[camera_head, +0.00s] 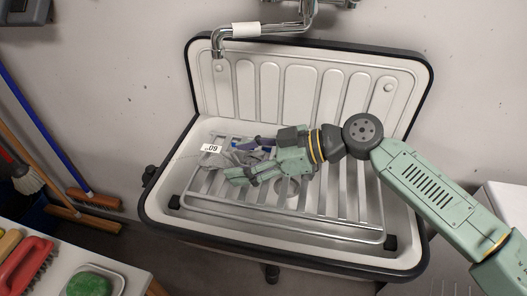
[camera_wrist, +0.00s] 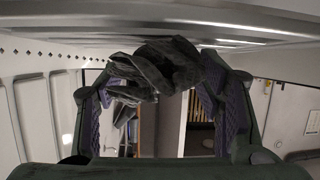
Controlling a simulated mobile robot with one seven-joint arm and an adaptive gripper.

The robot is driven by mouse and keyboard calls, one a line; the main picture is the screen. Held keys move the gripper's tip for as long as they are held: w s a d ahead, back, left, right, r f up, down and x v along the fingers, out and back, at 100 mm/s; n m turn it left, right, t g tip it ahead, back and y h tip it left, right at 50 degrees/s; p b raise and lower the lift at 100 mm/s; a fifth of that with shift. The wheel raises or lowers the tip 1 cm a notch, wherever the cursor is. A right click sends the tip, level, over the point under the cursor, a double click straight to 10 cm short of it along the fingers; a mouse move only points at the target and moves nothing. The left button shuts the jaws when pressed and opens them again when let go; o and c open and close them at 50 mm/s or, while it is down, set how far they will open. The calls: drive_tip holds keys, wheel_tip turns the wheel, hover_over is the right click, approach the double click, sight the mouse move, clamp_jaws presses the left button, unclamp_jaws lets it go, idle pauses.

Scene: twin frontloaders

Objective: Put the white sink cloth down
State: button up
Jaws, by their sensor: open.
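A crumpled grey cloth (camera_head: 243,158) lies on the slatted metal rack (camera_head: 345,195) over the white sink basin (camera_head: 190,150). I see no clearly white cloth; this one looks grey, and dark in shadow in the wrist view (camera_wrist: 160,68). My gripper (camera_head: 240,160) is open low over the rack's left part, its fingers on either side of the cloth. In the wrist view the purple-padded fingers (camera_wrist: 160,100) are spread wide, with the cloth across the gap near their tips. I cannot tell whether a finger touches it. My gripper hides part of the cloth.
A tap (camera_head: 218,42) with a white band (camera_head: 258,29) hangs above the sink. A table with a red brush (camera_head: 26,266) and green sponge (camera_head: 89,284) is front left. The rack's right part is bare.

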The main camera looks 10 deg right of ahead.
drive_tip(key=shift+s+f, duration=0.15)
drive_tip(key=shift+s, duration=0.05)
drive_tip(key=shift+w+d, duration=0.1)
drive_tip(key=shift+d, duration=0.1)
drive_tip(key=b+v, duration=0.2)
drive_tip(key=v, duration=0.9)
drive_tip(key=shift+d+r, duration=0.25)
drive_tip(key=shift+r, duration=0.25)
